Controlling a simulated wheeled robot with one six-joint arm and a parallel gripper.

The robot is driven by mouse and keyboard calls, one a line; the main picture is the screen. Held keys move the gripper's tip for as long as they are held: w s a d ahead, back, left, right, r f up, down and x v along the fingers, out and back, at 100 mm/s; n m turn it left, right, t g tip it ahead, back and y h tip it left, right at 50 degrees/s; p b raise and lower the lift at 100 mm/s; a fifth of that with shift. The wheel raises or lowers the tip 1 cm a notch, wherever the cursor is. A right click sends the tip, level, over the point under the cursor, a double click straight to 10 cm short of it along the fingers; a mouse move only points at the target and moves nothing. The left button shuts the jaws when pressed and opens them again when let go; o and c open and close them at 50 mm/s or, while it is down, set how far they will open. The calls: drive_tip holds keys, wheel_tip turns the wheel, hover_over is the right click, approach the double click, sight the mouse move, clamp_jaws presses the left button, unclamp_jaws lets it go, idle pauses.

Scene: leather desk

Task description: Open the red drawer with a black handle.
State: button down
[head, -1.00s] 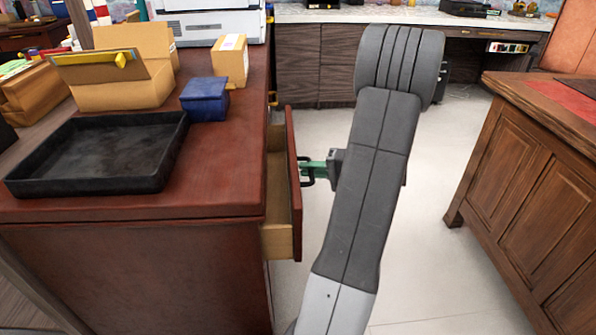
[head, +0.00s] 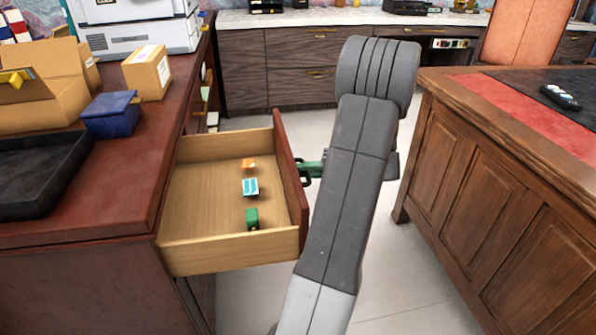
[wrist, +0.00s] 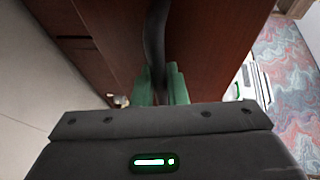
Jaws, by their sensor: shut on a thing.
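The red drawer (head: 240,251) stands well out from the red-brown desk in the head view, its pale wooden inside showing. Its red front panel (head: 291,180) faces right. My gripper (head: 310,169) is at the front panel, shut on the black handle (head: 304,178). In the wrist view the green fingers (wrist: 160,85) close on both sides of the black handle (wrist: 155,45), against the red-brown front. Inside the drawer lie a small orange thing (head: 248,164), a white and teal box (head: 250,187) and a green thing (head: 252,218). My arm hides part of the floor behind it.
On the desk top (head: 110,210) are a black tray (head: 40,205), a blue box (head: 112,115), cardboard boxes (head: 148,72) and a printer (head: 140,30). A wooden desk (head: 480,190) stands at the right. Pale floor (head: 400,265) lies between the desks.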

drive_tip(key=shift+d, duration=0.25)
drive_tip(key=c, duration=1.5)
unclamp_jaws()
drive_tip(key=shift+o, duration=0.2)
drive_tip(key=p+v, duration=0.3)
drive_tip(key=v, duration=1)
drive_tip(key=shift+d, duration=0.4)
drive_tip(key=shift+a, duration=0.15)
drive_tip(key=b+x, duration=0.3)
drive_tip(key=x, duration=1)
drive_tip(key=shift+a, duration=0.4)
